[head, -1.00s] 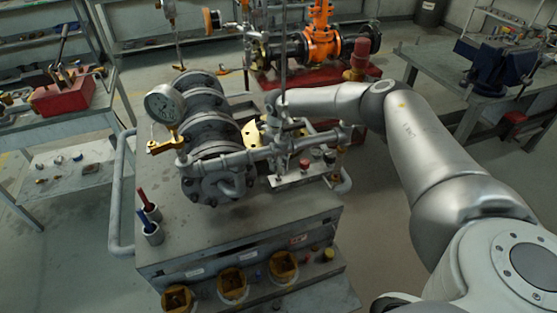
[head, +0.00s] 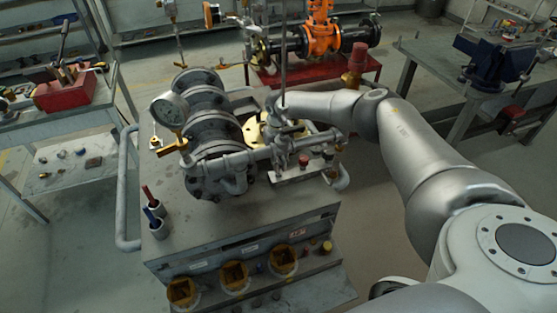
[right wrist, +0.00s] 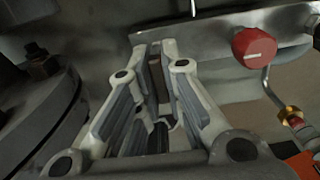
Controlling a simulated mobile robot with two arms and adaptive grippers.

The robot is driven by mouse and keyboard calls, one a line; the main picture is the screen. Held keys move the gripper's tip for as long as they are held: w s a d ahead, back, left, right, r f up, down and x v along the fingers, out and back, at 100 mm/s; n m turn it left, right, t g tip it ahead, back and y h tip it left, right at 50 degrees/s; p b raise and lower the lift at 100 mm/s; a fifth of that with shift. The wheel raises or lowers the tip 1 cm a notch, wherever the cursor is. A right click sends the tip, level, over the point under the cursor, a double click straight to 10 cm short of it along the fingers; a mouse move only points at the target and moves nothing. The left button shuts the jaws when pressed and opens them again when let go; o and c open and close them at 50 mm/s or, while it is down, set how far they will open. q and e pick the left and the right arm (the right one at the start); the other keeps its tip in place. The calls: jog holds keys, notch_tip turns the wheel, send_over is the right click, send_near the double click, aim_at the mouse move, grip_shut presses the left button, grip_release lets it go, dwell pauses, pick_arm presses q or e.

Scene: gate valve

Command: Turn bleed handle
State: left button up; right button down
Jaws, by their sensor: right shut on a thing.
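The grey flanged valve assembly (head: 212,130) sits on the metal bench, with a round gauge (head: 170,110) and a brass lever (head: 172,147) at its left. My right gripper (head: 284,140) points down at the grey pipework on the assembly's right side, partly lost among the fittings. In the right wrist view its fingers (right wrist: 157,75) are close together on a narrow brownish piece (right wrist: 155,80), which I take for the bleed handle; most of it is hidden by the fingers. A red knob (right wrist: 255,47) is to the right of the fingers, apart from them. My left gripper is not in view.
A dark flange with bolts (right wrist: 45,110) lies close left of the fingers. A bracket plate (right wrist: 215,45) runs behind them. A second bench (head: 440,60) with a vise stands at right.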

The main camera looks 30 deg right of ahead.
aim_at(279, 160)
dwell(0.4)
jog(key=c, duration=1.5)
grip_release()
jog(key=shift+c, duration=0.2)
notch_tip(279, 160, up, 12)
jog(key=shift+r, duration=0.1)
